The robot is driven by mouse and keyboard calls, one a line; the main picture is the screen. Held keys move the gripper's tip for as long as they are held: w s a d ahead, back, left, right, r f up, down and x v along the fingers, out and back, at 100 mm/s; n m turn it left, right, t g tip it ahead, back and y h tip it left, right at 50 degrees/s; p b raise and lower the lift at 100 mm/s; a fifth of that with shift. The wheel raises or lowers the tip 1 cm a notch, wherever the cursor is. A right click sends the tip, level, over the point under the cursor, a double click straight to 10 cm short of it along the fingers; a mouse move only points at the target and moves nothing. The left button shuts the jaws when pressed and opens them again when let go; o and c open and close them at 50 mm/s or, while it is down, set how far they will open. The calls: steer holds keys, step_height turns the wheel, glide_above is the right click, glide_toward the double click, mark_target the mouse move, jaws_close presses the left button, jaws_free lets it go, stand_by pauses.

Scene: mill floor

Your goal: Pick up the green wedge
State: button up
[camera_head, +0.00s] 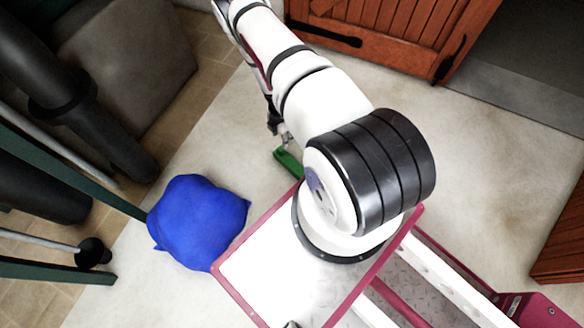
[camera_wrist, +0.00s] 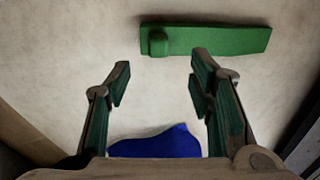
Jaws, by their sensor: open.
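The green wedge (camera_wrist: 215,41) lies on the pale floor near the top of the wrist view, long side across the picture, with a raised knob at its left end. In the head view part of the green wedge (camera_head: 288,162) shows beside my arm, which hides the rest. My gripper (camera_wrist: 158,80) is open and empty in the wrist view, its two fingers apart. The fingertips appear just below the wedge in the picture, and the wedge is not between them. In the head view my gripper (camera_head: 284,138) is mostly hidden by my arm.
A blue sack-like bundle (camera_head: 198,221) lies on the floor left of my base; a blue shape (camera_wrist: 158,143) also shows low in the wrist view. Dark pipes and green bars (camera_head: 60,172) stand at the left. A wooden door (camera_head: 400,25) is at the top. The floor around the wedge looks clear.

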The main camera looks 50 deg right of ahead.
mark_target(281, 149)
step_height(281, 149, down, 8)
steer(key=b, duration=0.3)
steer(key=shift+w+a+f+b, duration=0.1)
steer(key=shift+a+f+b, duration=0.05)
steer(key=shift+f+b, duration=0.15)
steer(key=shift+r, duration=0.15)
jaws_close()
